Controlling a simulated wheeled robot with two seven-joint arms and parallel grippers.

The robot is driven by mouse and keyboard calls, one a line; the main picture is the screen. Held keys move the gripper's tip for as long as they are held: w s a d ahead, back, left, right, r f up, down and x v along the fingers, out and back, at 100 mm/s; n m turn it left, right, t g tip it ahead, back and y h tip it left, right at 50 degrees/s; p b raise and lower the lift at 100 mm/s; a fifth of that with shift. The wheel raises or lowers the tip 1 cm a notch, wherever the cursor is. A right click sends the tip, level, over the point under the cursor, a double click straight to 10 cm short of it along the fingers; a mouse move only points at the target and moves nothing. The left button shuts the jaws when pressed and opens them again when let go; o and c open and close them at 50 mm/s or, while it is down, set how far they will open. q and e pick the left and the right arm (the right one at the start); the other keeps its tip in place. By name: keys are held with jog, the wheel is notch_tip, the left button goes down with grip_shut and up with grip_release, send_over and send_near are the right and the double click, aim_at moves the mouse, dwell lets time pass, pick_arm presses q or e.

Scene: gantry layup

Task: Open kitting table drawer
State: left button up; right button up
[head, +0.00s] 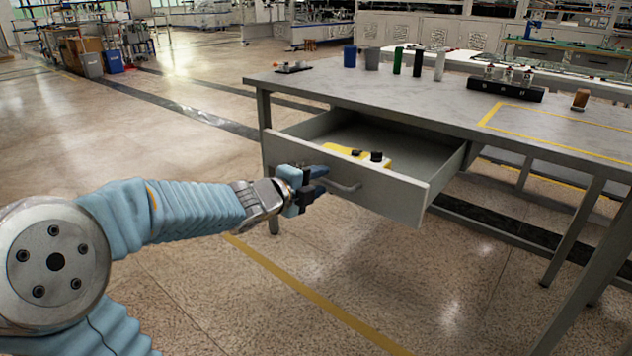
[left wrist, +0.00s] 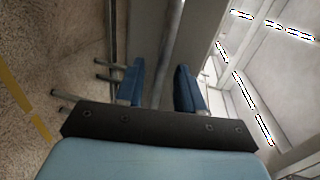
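The kitting table (head: 440,95) has its grey drawer (head: 410,195) pulled well out, so its inside shows. A curved metal handle (head: 345,187) is on the drawer front. My left gripper (head: 316,182) is at the left end of this handle, close to the drawer front. In the left wrist view its two blue fingers (left wrist: 162,88) stand apart, with a grey surface (left wrist: 150,30) beyond the gap. I cannot tell whether the fingers touch the handle. A yellow object with black parts (head: 345,151) lies in the drawer. My right gripper is not in view.
On the tabletop stand several cylinders, including a blue one (head: 349,56), a black rack (head: 505,89) and a small brown item (head: 580,99). Table legs (head: 572,232) stand at the right. The floor in front of the drawer is clear, with a yellow line (head: 310,292).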

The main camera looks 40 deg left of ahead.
pick_arm(q)
jog(key=shift+s, duration=0.1)
jog(key=p+v, duration=0.4)
jog(key=v, duration=0.9)
jog(key=shift+s, duration=0.3)
jog(key=shift+a, duration=0.1)
jog(key=w+d+f+n+g+h, duration=0.1)
jog(key=w+d+f+n+g, duration=0.25)
jog(key=f, duration=0.55)
jog(key=w+d+f+n+g+h, duration=0.1)
jog(key=w+d+f+n, duration=0.1)
jog(key=d+f+n, duration=0.6)
jog(key=w+d+f+n+g, duration=0.1)
jog(key=w+d+f+g, duration=0.2)
jog(key=f, duration=0.8)
jog(key=s+d+f+n+g, duration=0.3)
jog(key=s+d+f, duration=0.3)
jog(key=f, duration=0.3)
jog(key=s+d+f+n+g+h, duration=0.1)
jog(key=s+d+f+n+g, duration=0.3)
jog(key=s+d+f, duration=0.3)
notch_tip(320, 180, down, 2)
jog(key=shift+s+f+n, duration=0.2)
jog(key=shift+s+n, duration=0.35)
jog(key=shift+s, duration=0.5)
